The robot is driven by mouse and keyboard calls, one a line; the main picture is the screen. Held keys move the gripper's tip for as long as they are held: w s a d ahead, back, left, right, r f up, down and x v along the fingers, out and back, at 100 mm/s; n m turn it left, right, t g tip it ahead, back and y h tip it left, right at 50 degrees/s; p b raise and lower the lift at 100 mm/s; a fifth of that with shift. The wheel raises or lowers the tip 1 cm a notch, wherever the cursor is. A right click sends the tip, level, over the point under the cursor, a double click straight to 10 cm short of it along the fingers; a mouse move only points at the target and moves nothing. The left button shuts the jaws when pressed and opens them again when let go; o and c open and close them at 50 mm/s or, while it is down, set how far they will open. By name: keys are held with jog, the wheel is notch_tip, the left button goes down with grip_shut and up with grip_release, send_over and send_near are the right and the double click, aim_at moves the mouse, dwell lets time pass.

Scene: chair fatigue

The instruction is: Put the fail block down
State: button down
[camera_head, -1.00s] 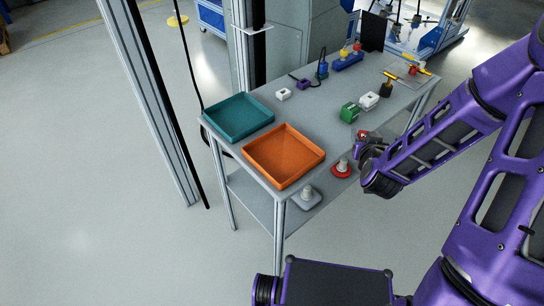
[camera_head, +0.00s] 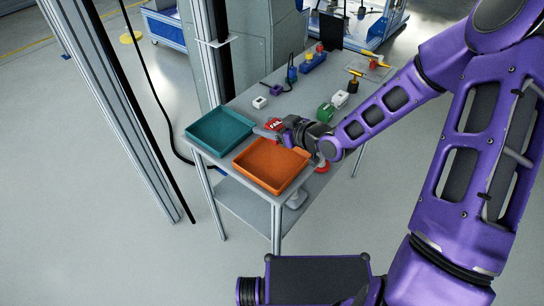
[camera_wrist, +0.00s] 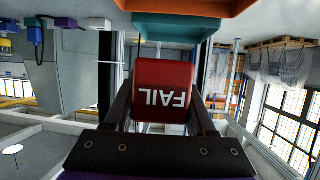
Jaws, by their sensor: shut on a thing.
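The red fail block (camera_head: 274,124) is in my gripper (camera_head: 276,130), above the table (camera_head: 240,108) near the teal and orange trays. In the wrist view the block (camera_wrist: 163,88), with white FAIL lettering upside down, sits between the two dark fingers of my gripper (camera_wrist: 163,105), which are shut on it. The teal tray (camera_head: 219,131) is left of the gripper, and the orange tray (camera_head: 270,165) is just below it in the picture. Both trays look empty where visible. In the wrist view the orange tray (camera_wrist: 205,8) and the teal tray (camera_wrist: 175,27) show at the top.
A green block (camera_head: 326,112) and a white block (camera_head: 340,99) lie to the right of my gripper. A small white block (camera_head: 259,102) and a purple thing (camera_head: 276,90) lie farther back. A red round base (camera_head: 322,166) is partly hidden by my arm.

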jog(key=n+y, duration=0.1)
jog(key=g, duration=0.1)
send_over(267, 159)
jog(key=f, duration=0.5)
jog(key=shift+w+a+b, duration=0.1)
jog(key=shift+a+b, duration=0.2)
jog(key=shift+b, duration=0.05)
jog(key=shift+f+b, duration=0.4)
jog(key=shift+f, duration=2)
jog(key=shift+c, duration=1.1)
grip_release()
jog(key=shift+d+r, duration=0.25)
jog(key=p+v, duration=0.1)
jog(key=v, duration=1)
jog(key=shift+s+d+r, duration=0.1)
jog(key=shift+s+d, duration=0.1)
jog(key=shift+s, duration=0.05)
